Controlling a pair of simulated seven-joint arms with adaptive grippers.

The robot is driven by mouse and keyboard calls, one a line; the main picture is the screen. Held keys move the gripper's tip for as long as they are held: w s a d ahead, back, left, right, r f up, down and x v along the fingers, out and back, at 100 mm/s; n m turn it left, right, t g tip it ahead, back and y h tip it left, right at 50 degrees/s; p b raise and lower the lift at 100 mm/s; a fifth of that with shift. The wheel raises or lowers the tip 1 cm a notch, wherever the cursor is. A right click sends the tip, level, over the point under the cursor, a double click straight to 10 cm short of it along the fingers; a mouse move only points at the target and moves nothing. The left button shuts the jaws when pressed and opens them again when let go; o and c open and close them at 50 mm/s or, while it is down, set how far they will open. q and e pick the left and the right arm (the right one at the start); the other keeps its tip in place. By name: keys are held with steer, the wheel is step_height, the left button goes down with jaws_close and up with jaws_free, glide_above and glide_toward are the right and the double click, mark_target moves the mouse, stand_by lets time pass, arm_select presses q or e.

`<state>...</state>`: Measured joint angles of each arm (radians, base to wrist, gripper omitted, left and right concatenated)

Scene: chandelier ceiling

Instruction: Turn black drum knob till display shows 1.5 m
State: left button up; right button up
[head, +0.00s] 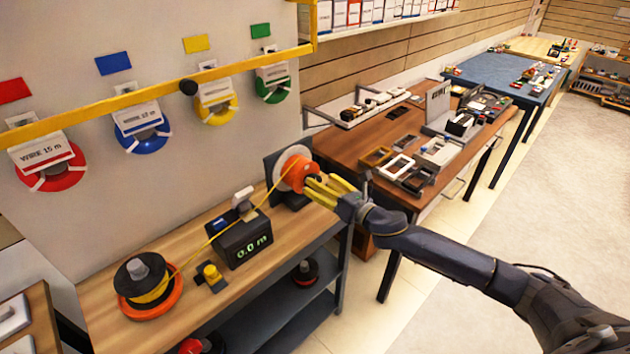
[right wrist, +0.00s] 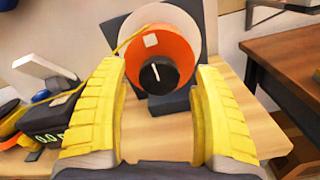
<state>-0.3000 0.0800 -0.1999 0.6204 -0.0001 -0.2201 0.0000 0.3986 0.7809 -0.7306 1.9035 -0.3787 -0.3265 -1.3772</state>
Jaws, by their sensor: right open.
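The black drum knob (right wrist: 157,74), with a white line on its face, sits at the centre of the orange drum (right wrist: 172,50) in the right wrist view. The orange drum also shows in the head view (head: 297,172), where my gripper covers the knob. My right gripper (head: 316,188) has yellow fingers; it is open in front of the drum. In the right wrist view its fingers (right wrist: 158,72) stand either side of the knob, apart from each other. The black display box (head: 252,244) reads 0.0 m. My left gripper is not in view.
A yellow wire runs from the spool (head: 148,286) at the bench's left past the display box to the drum. A small yellow-topped block (head: 211,275) stands between. A brown table (head: 372,144) with frames and boxes is to the right. Wire coils hang on the wall.

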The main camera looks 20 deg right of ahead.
steer(key=shift+x, duration=1.3)
steer(key=c, duration=1.2)
